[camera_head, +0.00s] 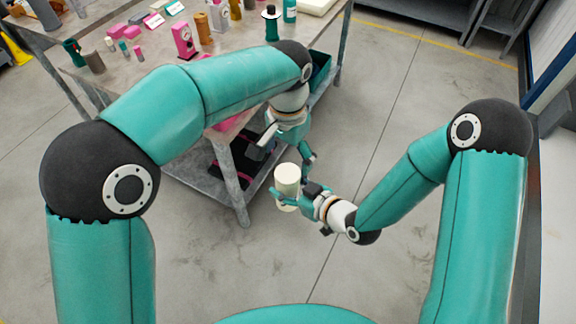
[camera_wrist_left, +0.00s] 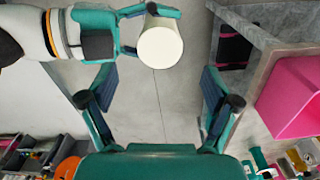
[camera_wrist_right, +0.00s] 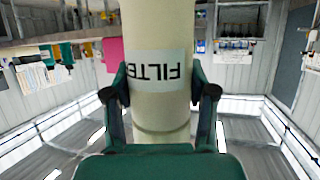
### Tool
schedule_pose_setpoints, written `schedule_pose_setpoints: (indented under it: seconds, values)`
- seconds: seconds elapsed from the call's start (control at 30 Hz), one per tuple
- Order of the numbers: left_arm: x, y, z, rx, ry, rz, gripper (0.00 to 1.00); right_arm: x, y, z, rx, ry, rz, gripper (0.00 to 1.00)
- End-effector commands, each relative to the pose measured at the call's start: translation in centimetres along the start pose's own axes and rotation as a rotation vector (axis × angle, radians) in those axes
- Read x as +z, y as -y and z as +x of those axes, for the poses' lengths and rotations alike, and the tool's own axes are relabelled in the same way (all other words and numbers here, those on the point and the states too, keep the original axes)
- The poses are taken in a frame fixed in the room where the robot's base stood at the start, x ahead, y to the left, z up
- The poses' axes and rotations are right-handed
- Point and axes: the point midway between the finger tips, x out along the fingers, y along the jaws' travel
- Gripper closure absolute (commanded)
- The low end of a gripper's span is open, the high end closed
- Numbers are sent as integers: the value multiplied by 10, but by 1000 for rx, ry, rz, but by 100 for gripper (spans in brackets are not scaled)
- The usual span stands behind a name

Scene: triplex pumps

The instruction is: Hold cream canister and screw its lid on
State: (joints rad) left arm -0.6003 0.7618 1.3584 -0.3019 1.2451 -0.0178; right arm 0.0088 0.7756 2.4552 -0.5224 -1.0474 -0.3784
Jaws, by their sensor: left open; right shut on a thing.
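A cream canister (camera_head: 287,178) is upright in my right gripper (camera_head: 290,198) in the head view. In the right wrist view the canister (camera_wrist_right: 158,105) stands between both fingers. Its white label reads "FILTE", upside down, and a seam runs around it below the label. In the left wrist view its round, plain cream end (camera_wrist_left: 160,46) faces the camera. Whether that end is a lid cannot be told. My left gripper (camera_wrist_left: 158,85) is open and empty. Its fingers point toward the canister without touching it. In the head view the left gripper (camera_head: 287,152) is just above the canister.
A grey worktable (camera_head: 120,70) with bottles and pink items stands at the upper left. Its leg (camera_head: 235,190) is close to the canister. A pink bin (camera_wrist_left: 295,98) shows in the left wrist view. The floor (camera_head: 400,80) to the right is clear.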

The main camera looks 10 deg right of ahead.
Motion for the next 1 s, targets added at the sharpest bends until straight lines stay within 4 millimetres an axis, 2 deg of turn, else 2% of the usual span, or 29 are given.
schedule_pose_setpoints:
  seconds: [0.13,0.33,1.0]
  values:
    - [-1,0,-29,0,-4,0,11,0,0,0,0,-1,0,100]
    - [0,1,-51,-1,-1,0,11,0,0,0,0,-1,0,100]
    - [2,1,-52,10,5,-16,11,0,0,0,0,-1,0,100]
